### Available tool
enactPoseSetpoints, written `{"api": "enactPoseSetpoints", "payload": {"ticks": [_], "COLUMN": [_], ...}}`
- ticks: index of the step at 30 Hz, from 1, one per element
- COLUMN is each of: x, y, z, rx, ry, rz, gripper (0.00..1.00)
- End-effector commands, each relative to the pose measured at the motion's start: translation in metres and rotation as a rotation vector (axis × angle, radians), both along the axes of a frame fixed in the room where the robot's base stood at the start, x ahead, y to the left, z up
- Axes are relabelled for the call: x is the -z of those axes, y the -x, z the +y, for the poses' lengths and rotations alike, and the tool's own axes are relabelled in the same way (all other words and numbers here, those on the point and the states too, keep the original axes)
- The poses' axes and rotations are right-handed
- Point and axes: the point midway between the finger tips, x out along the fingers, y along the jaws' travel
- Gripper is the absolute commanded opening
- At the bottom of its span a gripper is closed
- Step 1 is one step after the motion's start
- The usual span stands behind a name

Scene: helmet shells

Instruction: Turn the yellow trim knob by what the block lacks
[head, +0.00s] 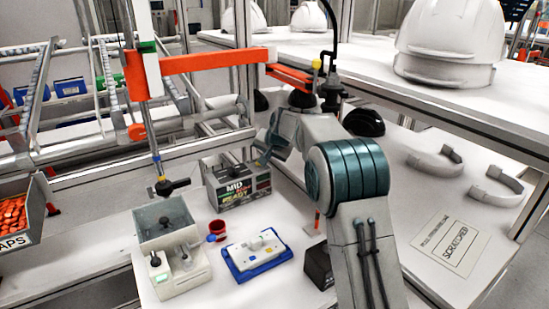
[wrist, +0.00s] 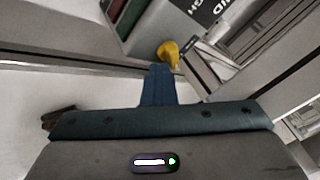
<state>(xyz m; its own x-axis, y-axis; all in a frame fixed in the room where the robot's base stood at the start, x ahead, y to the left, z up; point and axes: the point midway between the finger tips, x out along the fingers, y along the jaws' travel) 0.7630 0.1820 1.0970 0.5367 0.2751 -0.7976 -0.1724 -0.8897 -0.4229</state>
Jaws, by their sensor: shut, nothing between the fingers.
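The yellow trim knob (wrist: 168,53) shows in the wrist view just beyond my fingertips, beside the grey box with the MID lettering. Whether the fingers touch it, I cannot tell. In the head view I cannot make the knob out; my gripper (head: 263,161) is at the right end of the MID box (head: 240,200). In the wrist view my gripper (wrist: 158,68) has its blue fingers together with nothing between them. A white block (head: 262,247) with small coloured marks lies on a blue tray (head: 238,276) in front of the box.
A grey fixture (head: 186,284) with a clear box stands at the left, and a red cup (head: 217,227) is near it. A black box (head: 318,264) sits by my arm. An orange beam (head: 210,61) hangs overhead. White helmets (head: 450,35) stand on the shelf at right.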

Motion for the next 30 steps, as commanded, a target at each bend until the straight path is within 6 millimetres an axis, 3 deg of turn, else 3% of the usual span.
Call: {"api": "enactPoseSetpoints", "payload": {"ticks": [30], "x": [0.0021], "y": [-0.0019], "z": [-0.0011], "rx": [0.004], "ry": [-0.007], "rz": [0.007], "gripper": [0.00]}}
